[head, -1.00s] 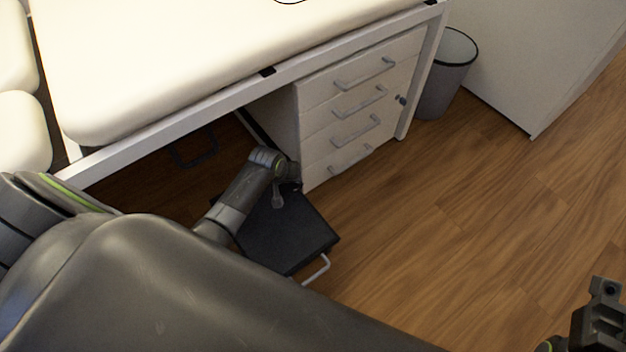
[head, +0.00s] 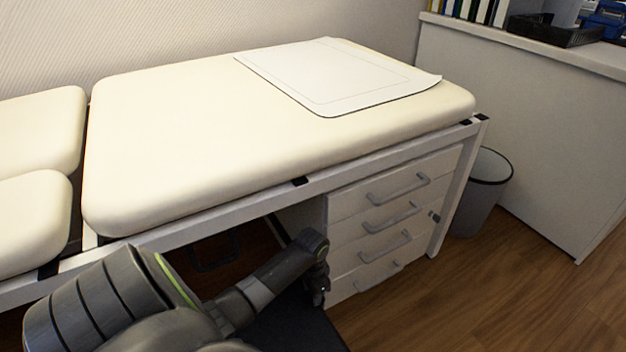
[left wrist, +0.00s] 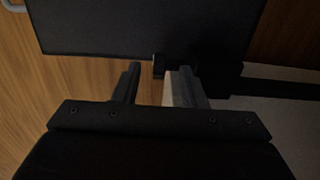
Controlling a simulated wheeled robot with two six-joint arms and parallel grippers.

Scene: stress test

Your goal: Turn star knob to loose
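A small dark knob (head: 434,216) shows at the right side of the white drawer unit, beside the bed frame's leg; whether it is star-shaped is too small to tell. My left gripper (head: 318,291) is low in front of the drawer unit, left of and below that knob and apart from it. In the left wrist view my left gripper's two fingers (left wrist: 158,88) stand apart with a gap between them. A small dark block (left wrist: 158,66) shows at the far end of that gap, at the edge of a black panel (left wrist: 140,25); I cannot tell what it is. My right gripper is out of view.
A cream padded couch (head: 240,135) on a white frame stands above the drawer unit (head: 350,210). A white sheet (head: 335,75) lies on it. A grey bin (head: 485,190) and a white counter (head: 530,130) are at the right. Wooden floor (head: 440,300) is clear at the lower right.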

